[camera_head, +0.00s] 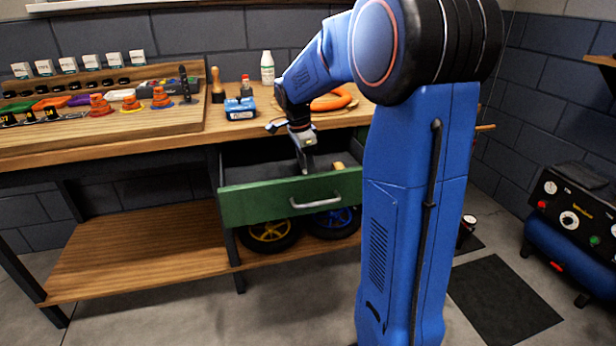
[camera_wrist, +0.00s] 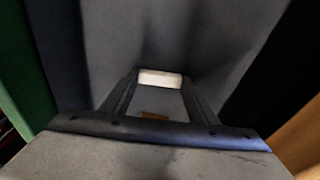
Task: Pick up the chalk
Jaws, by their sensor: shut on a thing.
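My gripper (camera_head: 307,168) reaches down into the open green drawer (camera_head: 265,203) under the bench top. In the wrist view my gripper (camera_wrist: 160,82) is shut on a small white block, the chalk (camera_wrist: 160,78), held between the fingertips. The dark grey drawer floor lies behind it. How far the chalk is from the floor I cannot tell. In the head view the chalk is hidden by the fingers and the drawer front.
A tan thing (camera_head: 338,166) lies in the drawer, right of my gripper. The bench top holds a blue-and-white box (camera_head: 240,108), a white bottle (camera_head: 267,68) and an orange ring (camera_head: 332,100). A compressor (camera_head: 578,220) stands at the right.

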